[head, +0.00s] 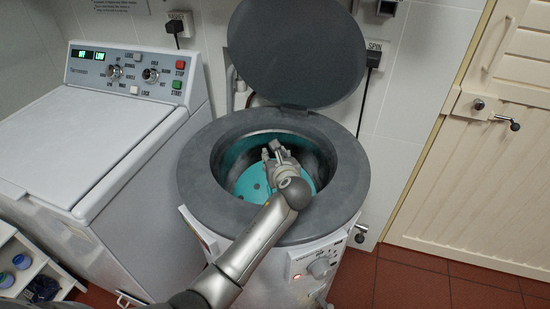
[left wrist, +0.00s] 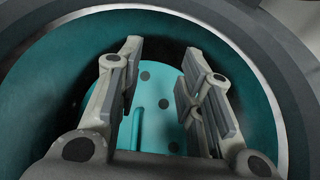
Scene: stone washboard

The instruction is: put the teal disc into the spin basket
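The spin basket is the drum inside the round spin dryer, and its teal inner wall (head: 228,160) shows through the grey ring opening. The teal disc (head: 247,186), pale and dotted with dark holes, lies low inside the basket. My left gripper (head: 274,152) reaches into the opening from the front and covers part of the disc. In the left wrist view the gripper (left wrist: 160,75) has its fingers spread wide, with the disc (left wrist: 158,108) showing beyond and between them. Nothing is held. A raised bar shows on the disc. My right gripper is in neither view.
The dryer's round dark lid (head: 296,45) stands open behind the opening. The grey rim (head: 347,180) surrounds my arm closely. A white washing machine (head: 100,135) stands at the left, and a cream door (head: 495,150) is at the right.

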